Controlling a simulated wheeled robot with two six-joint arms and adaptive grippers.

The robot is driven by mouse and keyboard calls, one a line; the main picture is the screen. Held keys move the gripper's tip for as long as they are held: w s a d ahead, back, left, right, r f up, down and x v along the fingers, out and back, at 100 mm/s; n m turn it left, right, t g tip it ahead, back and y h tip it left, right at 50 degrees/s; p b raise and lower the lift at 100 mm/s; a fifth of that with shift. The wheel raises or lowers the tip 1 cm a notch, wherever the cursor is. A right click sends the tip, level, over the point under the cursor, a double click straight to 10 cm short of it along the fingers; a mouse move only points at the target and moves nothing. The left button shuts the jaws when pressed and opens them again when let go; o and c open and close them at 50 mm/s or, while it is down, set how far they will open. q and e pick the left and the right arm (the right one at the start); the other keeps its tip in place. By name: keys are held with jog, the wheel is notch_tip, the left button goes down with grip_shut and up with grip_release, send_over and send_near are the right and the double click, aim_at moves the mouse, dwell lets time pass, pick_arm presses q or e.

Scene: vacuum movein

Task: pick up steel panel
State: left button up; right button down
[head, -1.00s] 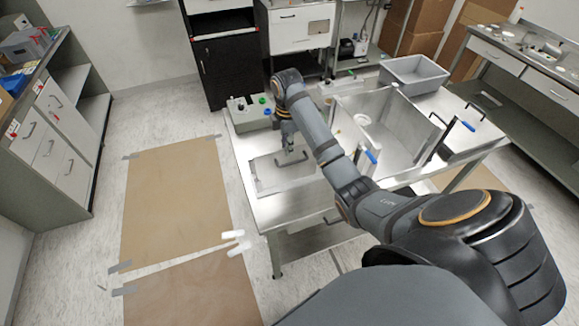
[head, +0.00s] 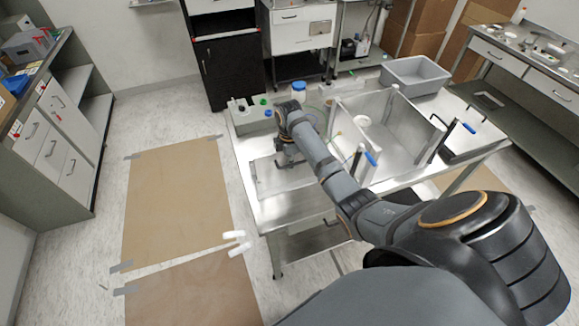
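The steel panel (head: 268,181) is a flat grey plate lying on the metal table (head: 300,207), near its left front part. My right arm reaches across the table from the lower right. My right gripper (head: 287,160) points down at the panel's handle, low over the plate. The gripper and wrist largely cover the handle, and the fingers are too small and dark to tell whether they are open or closed on it. My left gripper is not in view.
An open steel chamber box (head: 392,150) with blue-handled clamps (head: 371,158) stands right of my forearm. A grey bin (head: 414,74) is behind it. A blue-lidded jar (head: 298,91) stands behind my wrist. Floor left of the table is clear, with brown sheets (head: 175,200).

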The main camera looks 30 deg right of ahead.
dwell(0.5)
notch_tip(320, 180, up, 10)
jog(key=shift+f, duration=0.25)
jog(key=shift+r+p, duration=0.35)
jog(key=shift+p, duration=0.25)
jog(key=shift+r, duration=0.1)
notch_tip(320, 180, up, 2)
jog(key=p, duration=0.3)
jog(key=shift+r, duration=0.15)
jog(key=shift+r+p, duration=0.9)
jog(key=shift+r, duration=0.25)
jog(key=shift+f, duration=0.1)
